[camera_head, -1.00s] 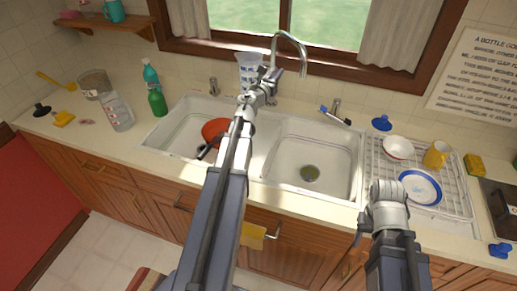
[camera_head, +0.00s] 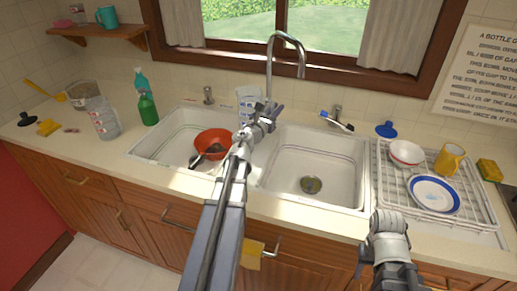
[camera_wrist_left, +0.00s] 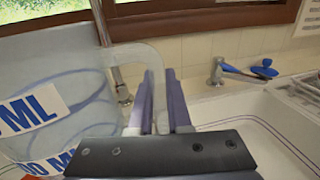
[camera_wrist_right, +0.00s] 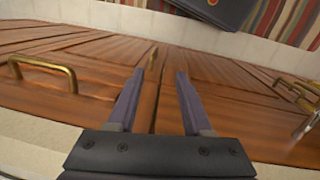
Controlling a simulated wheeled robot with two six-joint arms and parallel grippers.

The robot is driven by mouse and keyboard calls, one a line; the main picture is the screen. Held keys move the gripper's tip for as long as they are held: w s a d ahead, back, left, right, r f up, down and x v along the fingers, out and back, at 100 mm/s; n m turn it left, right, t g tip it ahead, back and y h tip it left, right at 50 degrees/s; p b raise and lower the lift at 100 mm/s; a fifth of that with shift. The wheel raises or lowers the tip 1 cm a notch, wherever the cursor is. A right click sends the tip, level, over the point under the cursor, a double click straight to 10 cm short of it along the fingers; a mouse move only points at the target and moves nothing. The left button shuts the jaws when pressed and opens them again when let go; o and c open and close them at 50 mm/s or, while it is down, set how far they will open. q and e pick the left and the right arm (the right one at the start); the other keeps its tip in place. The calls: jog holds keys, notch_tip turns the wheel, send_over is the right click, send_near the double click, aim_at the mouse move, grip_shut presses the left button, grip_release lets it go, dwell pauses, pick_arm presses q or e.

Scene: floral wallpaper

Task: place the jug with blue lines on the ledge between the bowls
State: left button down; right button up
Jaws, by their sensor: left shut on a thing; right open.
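The jug (camera_head: 247,98) is pale and clear with blue markings. It looks roughly upright behind the sink divider, by the tap. In the left wrist view the jug (camera_wrist_left: 62,95) fills the left side, with blue "ML" labels. My left gripper (camera_head: 263,115) is shut on the jug's handle (camera_wrist_left: 135,58). Its base is hidden, so I cannot tell its height above the sink. The ledge between the two sink bowls (camera_head: 258,172) lies nearer to me, partly covered by my left arm. My right gripper (camera_wrist_right: 160,80) is open and empty, low before the cabinets.
The left sink bowl holds a red bowl (camera_head: 212,138) and a dark utensil; the right sink bowl (camera_head: 325,160) is empty. The tall tap (camera_head: 268,72) stands close to the jug. A dish rack (camera_head: 392,187) is at right. Another clear container (camera_head: 104,122) stands on the left counter.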

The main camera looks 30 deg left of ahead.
pick_arm(q)
notch_tip(320, 180, down, 10)
jog(key=b, duration=0.9)
jog(key=shift+r, duration=0.15)
pick_arm(e)
notch_tip(320, 180, down, 10)
jog(key=shift+r, duration=0.15)
pick_arm(q)
jog(key=shift+b, duration=0.35)
jog(key=c, duration=0.9)
grip_release()
jog(key=shift+o, duration=0.2)
jog(key=shift+r, duration=0.1)
